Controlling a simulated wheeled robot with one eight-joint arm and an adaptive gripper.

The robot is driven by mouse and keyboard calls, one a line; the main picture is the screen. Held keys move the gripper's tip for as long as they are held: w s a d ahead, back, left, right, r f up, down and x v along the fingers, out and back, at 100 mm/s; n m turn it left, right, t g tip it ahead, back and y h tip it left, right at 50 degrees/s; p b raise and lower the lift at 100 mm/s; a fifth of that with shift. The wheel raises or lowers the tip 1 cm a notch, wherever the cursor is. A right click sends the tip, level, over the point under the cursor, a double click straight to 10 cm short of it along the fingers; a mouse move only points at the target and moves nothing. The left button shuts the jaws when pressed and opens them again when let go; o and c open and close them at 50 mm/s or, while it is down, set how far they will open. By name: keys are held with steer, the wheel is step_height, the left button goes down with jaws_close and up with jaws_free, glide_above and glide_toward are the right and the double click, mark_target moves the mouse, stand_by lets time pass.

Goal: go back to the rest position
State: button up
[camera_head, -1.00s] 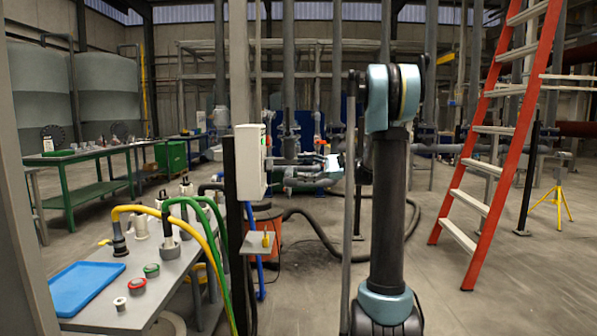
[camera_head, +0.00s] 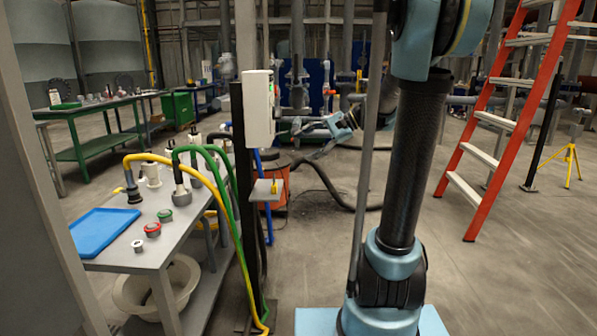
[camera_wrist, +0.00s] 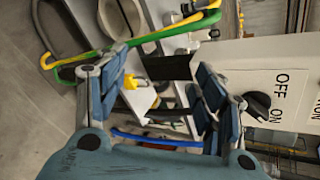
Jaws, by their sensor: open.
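My gripper (camera_wrist: 162,92) is open in the wrist view, with its two blue-padded fingers spread apart and nothing between them. A white switch box (camera_wrist: 262,82) stands close beside the right finger, with a black knob (camera_wrist: 257,104) and the words OFF and ON on its face. I cannot tell whether the finger touches the box.
A grey table (camera_head: 165,238) with a blue tray (camera_head: 104,233) and yellow and green hoses stands at left. An orange ladder (camera_head: 487,190) stands at right. Floor between the post and ladder is mostly clear.

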steer(key=s+d+f+n+h, duration=0.2)
steer(key=s+d+f+h, duration=0.2)
steer(key=s+f, duration=0.3)
steer(key=s+d+f+n+h, duration=0.3)
steer(key=s+d+f, duration=0.3)
steer(key=s, duration=0.4)
steer(key=s+d+f+n+t+h, duration=0.1)
steer(key=s+d+f+n+h, duration=0.1)
steer(key=s+d+f+h, duration=0.3)
steer(key=s+f, duration=0.4)
steer(key=shift+d, duration=0.4)
steer(key=shift+f, duration=0.1)
steer(key=shift+w+f, duration=0.2)
steer(key=shift+w, duration=0.2)
steer(key=shift+a, duration=0.1)
